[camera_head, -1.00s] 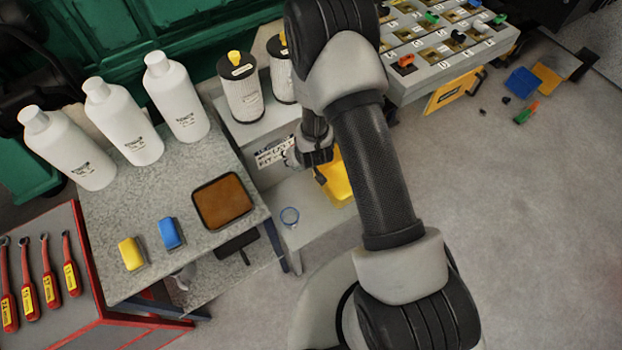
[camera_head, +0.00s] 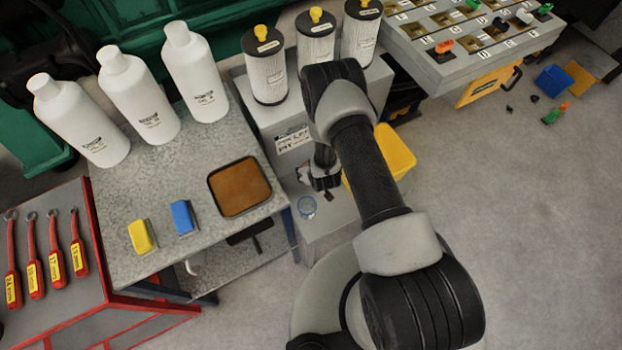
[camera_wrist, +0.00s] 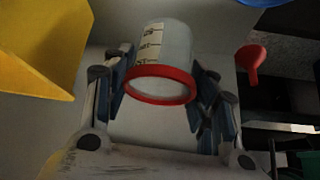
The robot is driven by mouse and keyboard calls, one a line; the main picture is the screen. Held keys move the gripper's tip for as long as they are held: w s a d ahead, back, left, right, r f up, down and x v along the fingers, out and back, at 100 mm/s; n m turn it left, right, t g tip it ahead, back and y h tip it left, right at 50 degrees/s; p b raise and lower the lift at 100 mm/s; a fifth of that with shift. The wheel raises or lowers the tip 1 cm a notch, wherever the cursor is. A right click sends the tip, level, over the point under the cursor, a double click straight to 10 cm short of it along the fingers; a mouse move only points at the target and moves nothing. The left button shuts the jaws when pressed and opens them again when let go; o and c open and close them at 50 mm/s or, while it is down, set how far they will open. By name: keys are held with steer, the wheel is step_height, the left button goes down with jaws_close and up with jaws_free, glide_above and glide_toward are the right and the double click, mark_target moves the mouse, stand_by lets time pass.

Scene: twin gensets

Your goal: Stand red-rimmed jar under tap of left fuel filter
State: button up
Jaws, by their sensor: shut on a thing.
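My gripper (camera_wrist: 163,88) is shut on the red-rimmed jar (camera_wrist: 165,48), a clear jar with a pale label. Its fingers clasp both sides just behind the red rim, which faces the wrist camera. In the head view my gripper (camera_head: 322,178) is in front of the grey cabinet, above its low ledge; the jar cannot be made out there. Three white filter-like cylinders with yellow knobs stand on the cabinet, the leftmost (camera_head: 266,72) among them. I cannot tell whether any is the left fuel filter, and no tap is clearly visible.
A workbench (camera_head: 150,225) with white bottles and a brown tray (camera_head: 240,187) is at left. A red knob-like piece (camera_wrist: 252,62) shows in the wrist view.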

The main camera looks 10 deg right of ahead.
steer(key=shift+f+b, duration=0.8)
steer(key=shift+f, duration=1.65)
steer(key=shift+f, duration=0.1)
steer(key=shift+f, duration=0.15)
steer(key=o, duration=1.1)
steer(key=shift+c, duration=0.2)
